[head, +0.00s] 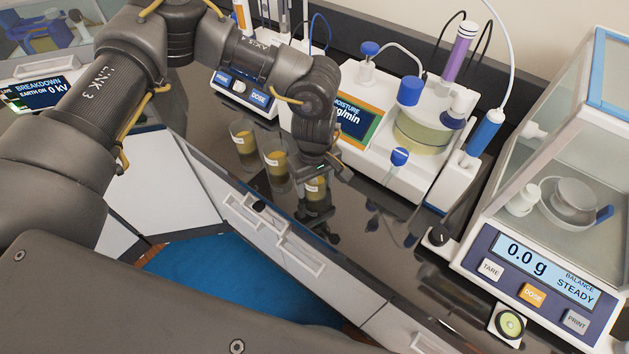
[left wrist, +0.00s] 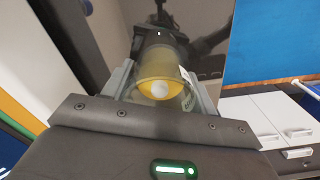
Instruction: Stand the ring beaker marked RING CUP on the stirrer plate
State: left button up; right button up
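Three small glass beakers with yellow-brown oil and white labels stand in a row on the dark glossy bench: a left one (head: 243,137), a middle one (head: 276,165) and a right one (head: 315,190). Their label text is too small to read, so I cannot tell which is the ring beaker. My left gripper (head: 322,178) is lowered over the right beaker. In the left wrist view its fingers (left wrist: 162,88) flank a beaker of yellow oil (left wrist: 160,68) closely; whether they press on it is unclear. I cannot make out a stirrer plate. My right gripper is out of view.
The moisture instrument (head: 352,122) with its glass vessel (head: 422,136) stands behind and right of the beakers. A balance (head: 535,265) reading 0.0 g stands at the right. Drawers (head: 270,235) front the bench.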

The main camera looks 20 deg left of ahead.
pick_arm(q)
jog(key=shift+o, duration=1.2)
jog(key=shift+r+p, duration=0.25)
jog(key=shift+p, duration=0.35)
jog(key=shift+w+r+b, duration=0.1)
jog(key=shift+b, duration=0.25)
notch_tip(320, 180, up, 3)
jog(key=b, duration=0.2)
jog(key=shift+r+b, duration=0.1)
jog(key=shift+b, duration=0.25)
notch_tip(320, 180, up, 6)
jog(key=shift+b, duration=0.45)
jog(key=shift+r, duration=0.55)
